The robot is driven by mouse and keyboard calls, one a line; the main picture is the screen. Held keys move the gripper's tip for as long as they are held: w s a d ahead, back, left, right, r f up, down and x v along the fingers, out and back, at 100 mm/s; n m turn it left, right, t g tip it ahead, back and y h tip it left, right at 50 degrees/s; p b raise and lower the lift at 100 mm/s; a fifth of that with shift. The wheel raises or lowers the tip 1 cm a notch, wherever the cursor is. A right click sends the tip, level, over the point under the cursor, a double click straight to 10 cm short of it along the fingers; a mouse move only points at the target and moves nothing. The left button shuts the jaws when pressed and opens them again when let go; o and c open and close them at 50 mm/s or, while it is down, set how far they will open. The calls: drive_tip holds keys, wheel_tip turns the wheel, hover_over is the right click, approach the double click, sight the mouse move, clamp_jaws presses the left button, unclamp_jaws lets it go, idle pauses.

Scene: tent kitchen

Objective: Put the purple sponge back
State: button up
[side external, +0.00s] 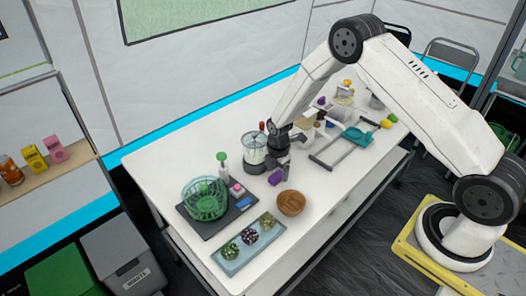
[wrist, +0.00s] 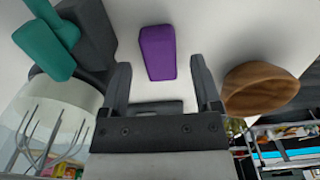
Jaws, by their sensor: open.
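The purple sponge (side external: 275,178) lies on the white table, left of the wooden bowl. In the wrist view the sponge (wrist: 157,50) is a rounded purple block, ahead of and between my fingertips, with a gap to each finger. My gripper (side external: 277,164) points down just above the sponge in the side view. In the wrist view my gripper (wrist: 161,76) is open, its two dark fingers spread with nothing between them. In the side view the gripper's dark body makes it hard to tell the exact height above the sponge.
A wooden bowl (side external: 291,203) stands close on the right. A clear container (side external: 254,150) stands close to my gripper. A dark mat (side external: 214,232) holds a green wire basket (side external: 205,198). A teal tray (side external: 232,268) holds patterned balls. A grey frame (side external: 325,160) lies farther back.

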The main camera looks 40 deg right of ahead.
sight(277, 175)
wheel_tip(277, 175, up, 10)
drive_tip(key=shift+r, duration=0.25)
idle(0.3)
idle(0.4)
drive_tip(key=s+a+r+m+t, duration=0.1)
drive_tip(key=s+a+r+m, duration=0.1)
drive_tip(key=s+r+m, duration=0.3)
drive_tip(key=s+a+r+m+t, duration=0.1)
drive_tip(key=s+r+m, duration=0.4)
drive_tip(key=s+m, duration=0.8)
drive_tip(key=shift+s+a+r+t, duration=0.15)
drive_tip(key=shift+s+a+t, duration=0.15)
drive_tip(key=shift+s+a, duration=0.3)
idle(0.5)
